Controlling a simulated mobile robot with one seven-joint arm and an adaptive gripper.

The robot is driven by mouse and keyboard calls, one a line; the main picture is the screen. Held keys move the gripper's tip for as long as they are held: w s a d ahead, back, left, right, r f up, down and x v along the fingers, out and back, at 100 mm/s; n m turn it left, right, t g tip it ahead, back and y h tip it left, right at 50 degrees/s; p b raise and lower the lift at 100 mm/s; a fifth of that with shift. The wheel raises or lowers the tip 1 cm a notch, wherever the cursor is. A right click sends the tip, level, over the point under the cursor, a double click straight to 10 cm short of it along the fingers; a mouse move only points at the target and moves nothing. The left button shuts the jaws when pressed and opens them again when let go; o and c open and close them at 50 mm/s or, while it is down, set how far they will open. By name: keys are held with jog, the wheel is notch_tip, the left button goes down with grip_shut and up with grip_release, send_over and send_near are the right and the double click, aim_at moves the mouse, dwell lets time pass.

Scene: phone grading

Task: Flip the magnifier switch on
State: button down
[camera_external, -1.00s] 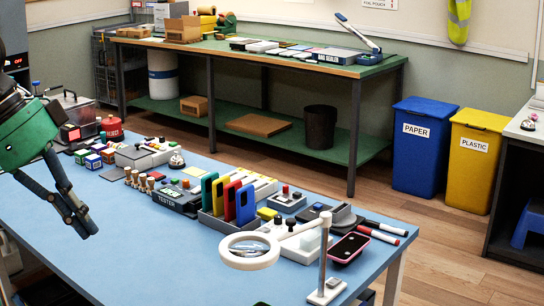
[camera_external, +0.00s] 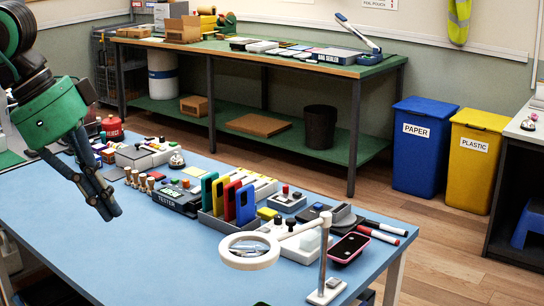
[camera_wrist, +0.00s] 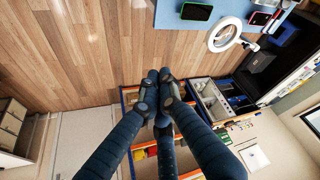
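The magnifier (camera_external: 248,266) is a white ring with a lens, held by a white arm on a thin post above a small white base (camera_external: 325,292) at the front right of the blue table. Its switch is too small to make out clearly. The magnifier ring (camera_wrist: 212,37) also shows at the top right of the wrist view. My gripper (camera_external: 112,212) is above the left part of the table, well left of the magnifier, pointing down and right. Its dark fingers are together at the tips in the wrist view (camera_wrist: 158,78), with nothing visible between them.
A row with a tester (camera_external: 177,199), coloured upright phone cases (camera_external: 245,205) and small devices stands between gripper and magnifier along the table's far side. A pink-edged phone (camera_external: 348,248) and markers (camera_external: 378,236) lie right of the post. The table's near middle (camera_external: 165,255) is clear.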

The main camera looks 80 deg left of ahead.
jog(key=w+a+r+n+g+p, duration=0.1)
jog(key=w+a+r, duration=0.1)
jog(key=w, duration=0.5)
jog(key=w+a+r+n+g+p, duration=0.1)
jog(key=w+a+r+p, duration=0.15)
jog(key=w, duration=0.45)
jog(key=n+g+h+p, duration=0.1)
jog(key=n+g+p, duration=0.3)
jog(key=n+p, duration=0.2)
send_over(335, 284)
jog(key=w+a, duration=0.1)
jog(key=w, duration=0.1)
notch_tip(335, 284, down, 25)
jog(key=shift+s+a+f, duration=0.15)
jog(key=shift+a+f, duration=0.15)
jog(key=shift+f, duration=0.3)
jog(key=f, duration=0.4)
jog(key=s+d+f+b, duration=0.1)
jog(key=f, duration=0.4)
jog(key=f+b, duration=0.1)
jog(key=f, duration=0.4)
jog(key=shift+s+d, duration=0.2)
